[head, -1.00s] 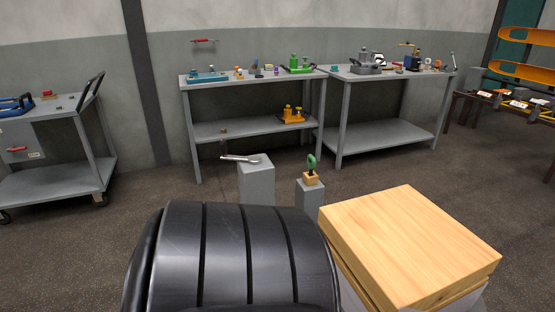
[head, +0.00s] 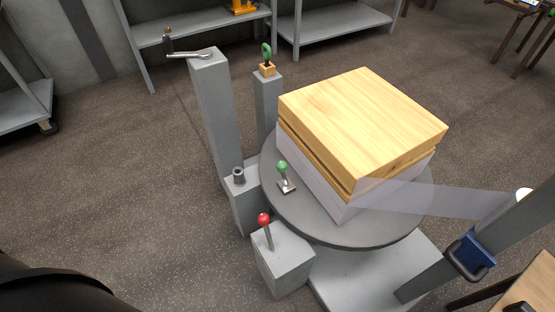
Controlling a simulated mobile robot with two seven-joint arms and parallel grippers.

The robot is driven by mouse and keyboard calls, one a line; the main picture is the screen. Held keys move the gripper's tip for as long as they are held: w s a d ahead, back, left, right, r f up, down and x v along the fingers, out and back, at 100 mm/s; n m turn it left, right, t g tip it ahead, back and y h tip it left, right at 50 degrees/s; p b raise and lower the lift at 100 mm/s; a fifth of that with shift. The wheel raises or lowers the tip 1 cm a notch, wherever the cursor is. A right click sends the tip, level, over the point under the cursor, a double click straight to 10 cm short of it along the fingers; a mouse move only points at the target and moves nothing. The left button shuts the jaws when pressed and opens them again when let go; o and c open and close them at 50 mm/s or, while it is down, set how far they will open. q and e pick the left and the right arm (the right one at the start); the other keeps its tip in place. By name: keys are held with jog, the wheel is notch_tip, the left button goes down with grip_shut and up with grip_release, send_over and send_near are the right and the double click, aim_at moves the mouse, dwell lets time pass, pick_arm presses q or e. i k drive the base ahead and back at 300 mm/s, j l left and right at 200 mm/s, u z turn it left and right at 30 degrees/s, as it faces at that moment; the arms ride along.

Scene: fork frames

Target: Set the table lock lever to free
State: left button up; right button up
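Two levers stand at the round grey turntable (head: 370,234). One has a red ball knob (head: 264,219) on a thin stem, which leans slightly and rises from a low grey block (head: 285,264) at the turntable's front left. The other has a green knob (head: 282,166) and a small metal base plate on the turntable's left part. No readable label shows which is the table lock lever or marks its positions. Neither gripper is in view, and nothing touches either lever.
A wooden stack (head: 365,115), its lower part wrapped in pale film, sits on the turntable. A film strip (head: 430,198) stretches right to a post (head: 520,222) with a blue handle (head: 465,257). Grey pedestals (head: 216,110) stand behind left. Floor at left is open.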

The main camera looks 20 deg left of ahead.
aim_at(264, 220)
jog(key=u, duration=0.85)
jog(key=j, duration=0.25)
